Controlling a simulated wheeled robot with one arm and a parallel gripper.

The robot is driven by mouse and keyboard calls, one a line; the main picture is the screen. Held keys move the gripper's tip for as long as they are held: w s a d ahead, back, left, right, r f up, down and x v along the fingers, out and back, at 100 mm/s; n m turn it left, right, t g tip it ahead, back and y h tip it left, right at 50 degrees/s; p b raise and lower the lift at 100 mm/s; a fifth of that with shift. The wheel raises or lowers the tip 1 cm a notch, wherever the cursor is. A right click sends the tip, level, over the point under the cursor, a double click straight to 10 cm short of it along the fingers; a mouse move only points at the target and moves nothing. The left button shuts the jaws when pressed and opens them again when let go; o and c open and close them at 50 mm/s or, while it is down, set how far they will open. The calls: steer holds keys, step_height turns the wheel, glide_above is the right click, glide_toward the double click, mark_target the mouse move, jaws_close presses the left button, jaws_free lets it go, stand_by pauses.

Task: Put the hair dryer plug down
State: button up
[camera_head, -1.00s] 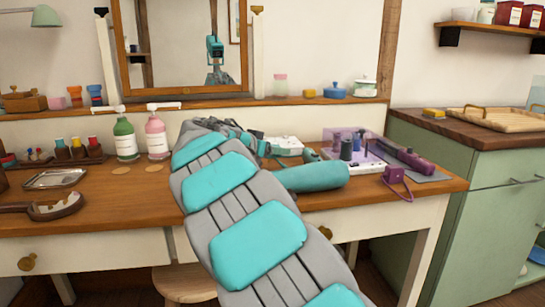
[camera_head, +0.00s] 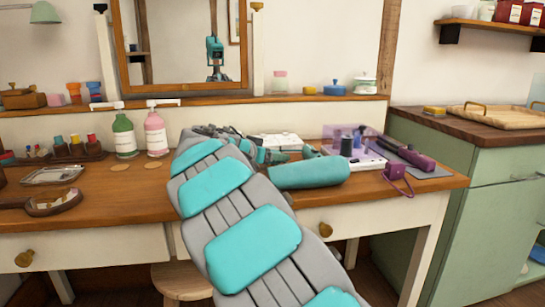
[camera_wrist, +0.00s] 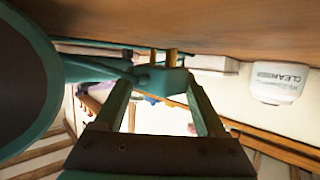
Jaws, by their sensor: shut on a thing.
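The hair dryer plug (camera_wrist: 165,79) is a small teal block with brass prongs in the wrist view. My gripper (camera_wrist: 161,90) is shut on it, one finger on each side. A teal cord runs from the plug to the left. The wooden tabletop (camera_wrist: 230,25) fills the top of this view, close to the prongs; I cannot tell if they touch. The teal hair dryer (camera_head: 310,172) lies on the dressing table (camera_head: 110,196) in the head view, right of my arm. Its large teal part (camera_wrist: 25,80) also shows at the left of the wrist view. My arm hides much of the plug area in the head view.
A white box (camera_head: 283,142) stands behind the hair dryer. A purple tool (camera_head: 405,154) and a purple plug (camera_head: 397,172) lie to the right. Green (camera_head: 123,137) and pink (camera_head: 156,135) bottles stand left of my arm. The table's front left-middle is fairly clear.

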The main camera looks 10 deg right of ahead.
steer(key=shift+f, duration=0.25)
steer(key=o, duration=1.3)
steer(key=shift+f, duration=0.15)
steer(key=shift+r+p, duration=0.85)
steer(key=shift+p, duration=0.3)
steer(key=b+v, duration=0.2)
steer(key=v, duration=1)
steer(key=shift+f, duration=0.1)
